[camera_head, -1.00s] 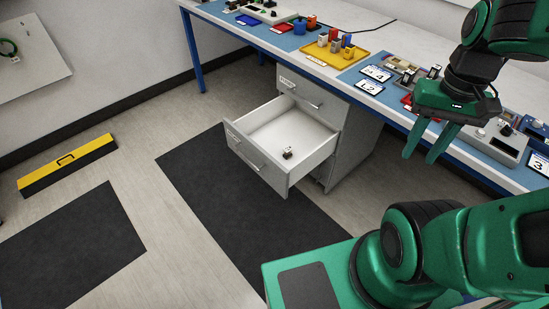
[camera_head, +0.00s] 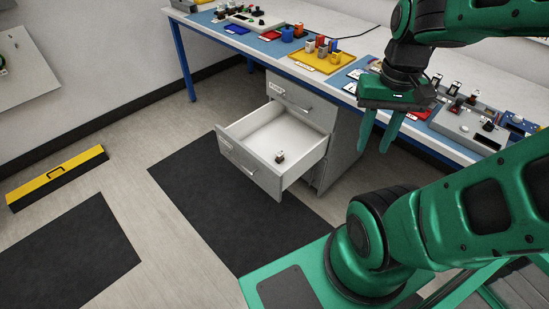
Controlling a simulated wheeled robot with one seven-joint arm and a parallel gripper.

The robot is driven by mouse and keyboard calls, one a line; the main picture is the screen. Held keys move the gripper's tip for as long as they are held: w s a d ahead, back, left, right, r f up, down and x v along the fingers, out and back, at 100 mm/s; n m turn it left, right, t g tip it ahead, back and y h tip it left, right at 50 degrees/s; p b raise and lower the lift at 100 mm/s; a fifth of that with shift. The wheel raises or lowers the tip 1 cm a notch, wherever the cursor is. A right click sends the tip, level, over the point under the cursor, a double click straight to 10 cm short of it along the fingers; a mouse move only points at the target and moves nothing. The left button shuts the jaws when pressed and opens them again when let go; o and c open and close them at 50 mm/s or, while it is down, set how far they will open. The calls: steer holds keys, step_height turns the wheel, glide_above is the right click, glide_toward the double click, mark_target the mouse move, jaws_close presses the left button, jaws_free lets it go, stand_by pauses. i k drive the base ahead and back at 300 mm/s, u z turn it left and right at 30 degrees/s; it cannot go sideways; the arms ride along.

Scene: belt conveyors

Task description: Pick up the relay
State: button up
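A small dark and light part, which looks like the relay (camera_head: 280,157), lies inside the open drawer (camera_head: 240,133), towards its front right corner. It is too small to make out in detail. The drawer is pulled out from a grey cabinet under the workbench. My gripper (camera_head: 375,146) hangs to the right of the drawer, in front of the bench edge, with its fingers pointing down. The two green fingers are apart with nothing between them. The gripper is clear of the relay.
The workbench (camera_head: 262,48) carries a yellow tray (camera_head: 318,62) with coloured parts, a blue tray (camera_head: 237,28) and grey devices (camera_head: 470,128). Dark mats and open floor lie before the drawer.

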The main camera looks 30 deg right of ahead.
mark_target(280, 156)
steer(key=i, duration=0.95)
steer(key=z, duration=0.05)
